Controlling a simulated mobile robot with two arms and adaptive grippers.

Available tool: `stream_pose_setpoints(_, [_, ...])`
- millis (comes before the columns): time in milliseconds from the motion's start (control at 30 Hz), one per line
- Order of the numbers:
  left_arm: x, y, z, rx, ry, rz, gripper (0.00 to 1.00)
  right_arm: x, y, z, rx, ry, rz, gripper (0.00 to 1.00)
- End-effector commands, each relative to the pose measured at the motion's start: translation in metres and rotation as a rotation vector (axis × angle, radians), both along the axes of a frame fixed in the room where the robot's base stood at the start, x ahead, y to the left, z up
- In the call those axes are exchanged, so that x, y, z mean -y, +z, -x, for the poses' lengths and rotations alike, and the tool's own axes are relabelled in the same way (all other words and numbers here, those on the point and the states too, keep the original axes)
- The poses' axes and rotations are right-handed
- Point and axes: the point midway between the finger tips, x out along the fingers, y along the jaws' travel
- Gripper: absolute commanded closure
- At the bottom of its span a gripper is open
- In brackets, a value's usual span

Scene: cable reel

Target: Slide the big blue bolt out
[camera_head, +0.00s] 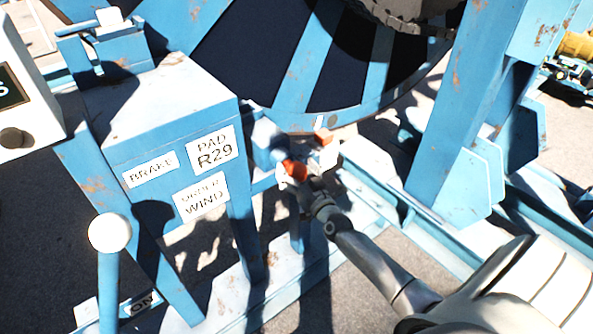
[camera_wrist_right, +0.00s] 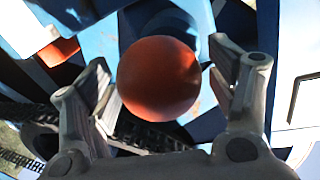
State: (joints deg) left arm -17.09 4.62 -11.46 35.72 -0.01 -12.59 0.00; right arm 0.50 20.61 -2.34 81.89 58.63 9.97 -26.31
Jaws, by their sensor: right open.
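An orange-red ball knob (camera_head: 296,169) stands near the lower rim of the reel, to the right of the sign box. In the right wrist view the ball (camera_wrist_right: 158,78) is large and sits between the two fingers of my right gripper (camera_wrist_right: 160,62). That gripper (camera_head: 305,174) is open, with a finger on either side of the ball; I cannot tell whether either finger touches it. Blue metal shows behind the ball, but the bolt's shaft is mostly hidden, so I cannot tell how far it is inserted. My left gripper is not in view.
A blue box (camera_head: 165,125) with brake and pad R29 labels stands left of the gripper. A white-knobbed lever (camera_head: 110,233) is at lower left. The blue reel (camera_head: 300,70) is behind. A second orange piece (camera_head: 323,136) is close by. A blue post (camera_head: 455,110) stands right.

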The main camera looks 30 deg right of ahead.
Motion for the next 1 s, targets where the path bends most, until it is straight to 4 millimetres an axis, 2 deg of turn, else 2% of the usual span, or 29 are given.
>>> stream_pose_setpoints(67, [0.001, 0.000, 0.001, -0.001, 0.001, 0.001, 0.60, 0.000, 0.000, 0.000, 0.000, 0.000, 0.000, 0.26])
stream_pose_setpoints(533, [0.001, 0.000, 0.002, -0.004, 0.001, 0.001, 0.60, 0.000, 0.000, 0.000, 0.000, 0.000, 0.001, 0.86])
stream_pose_setpoints(667, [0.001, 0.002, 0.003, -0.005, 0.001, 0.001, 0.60, 0.000, 0.000, 0.005, -0.002, -0.001, 0.002, 0.86])
stream_pose_setpoints(767, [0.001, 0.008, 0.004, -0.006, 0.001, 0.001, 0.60, 0.002, 0.000, 0.019, -0.006, -0.001, 0.002, 0.86])
stream_pose_setpoints(1000, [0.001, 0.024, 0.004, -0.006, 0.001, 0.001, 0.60, 0.005, 0.000, 0.072, -0.008, 0.001, 0.003, 0.86])
